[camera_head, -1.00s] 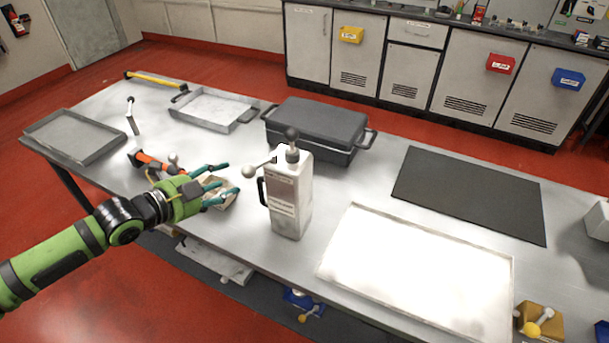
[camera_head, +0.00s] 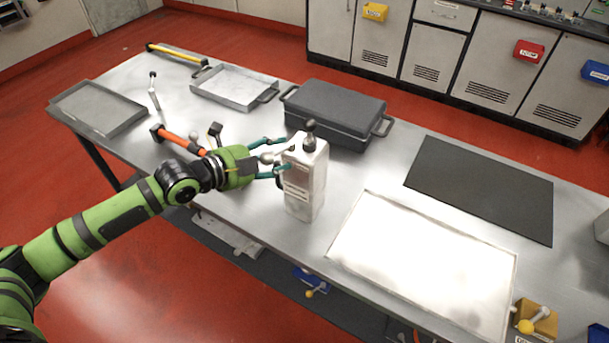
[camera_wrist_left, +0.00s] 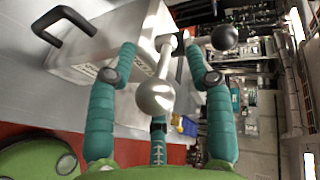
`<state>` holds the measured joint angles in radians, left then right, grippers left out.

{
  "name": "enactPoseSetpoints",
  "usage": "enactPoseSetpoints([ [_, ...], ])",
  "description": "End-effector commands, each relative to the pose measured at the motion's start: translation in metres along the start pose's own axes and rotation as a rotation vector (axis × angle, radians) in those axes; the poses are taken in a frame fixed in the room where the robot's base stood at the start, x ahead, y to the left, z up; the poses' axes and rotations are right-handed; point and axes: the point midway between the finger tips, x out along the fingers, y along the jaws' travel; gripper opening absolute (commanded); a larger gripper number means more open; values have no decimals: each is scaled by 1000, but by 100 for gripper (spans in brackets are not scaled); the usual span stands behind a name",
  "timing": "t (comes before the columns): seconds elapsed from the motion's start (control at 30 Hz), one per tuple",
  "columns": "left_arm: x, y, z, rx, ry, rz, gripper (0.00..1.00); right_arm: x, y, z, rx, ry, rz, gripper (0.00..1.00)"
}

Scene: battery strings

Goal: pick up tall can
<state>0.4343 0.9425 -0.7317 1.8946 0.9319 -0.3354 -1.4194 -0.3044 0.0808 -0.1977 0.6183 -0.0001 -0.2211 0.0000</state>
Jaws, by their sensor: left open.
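The tall can (camera_head: 306,185) is a white, boxy container standing upright on the metal table, with a dark ball-topped knob on top and a lever with a pale ball end. My left gripper (camera_head: 279,157) is open at the can's upper left side. In the left wrist view its teal fingers (camera_wrist_left: 160,62) spread to either side of the silver ball lever (camera_wrist_left: 156,94). Whether they touch the can is unclear. My right gripper is not in view.
A dark grey case (camera_head: 335,109) stands close behind the can. A white tray (camera_head: 352,255) and black mat (camera_head: 470,182) lie to the right. An orange-handled tool (camera_head: 180,140), a grey tray (camera_head: 100,104) and a shallow tray (camera_head: 232,92) are on the left.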

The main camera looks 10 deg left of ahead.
Motion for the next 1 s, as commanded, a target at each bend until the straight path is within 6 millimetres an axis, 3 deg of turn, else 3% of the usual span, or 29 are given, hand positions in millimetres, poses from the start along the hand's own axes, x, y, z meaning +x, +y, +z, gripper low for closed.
enactPoseSetpoints([
  [0.27, 4, 1, 0, 1, 0, 1, 52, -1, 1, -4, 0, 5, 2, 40],
  [0.3, 4, 1, 0, 0, 0, 1, 48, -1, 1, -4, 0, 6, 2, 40],
  [0.4, 4, 1, 0, 0, 0, 1, 8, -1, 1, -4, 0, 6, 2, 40],
  [0.43, 4, 0, 0, 0, 0, 1, 0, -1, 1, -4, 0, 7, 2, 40],
  [1.0, 3, -6, 0, 3, 1, -8, 0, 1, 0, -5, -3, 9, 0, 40],
])
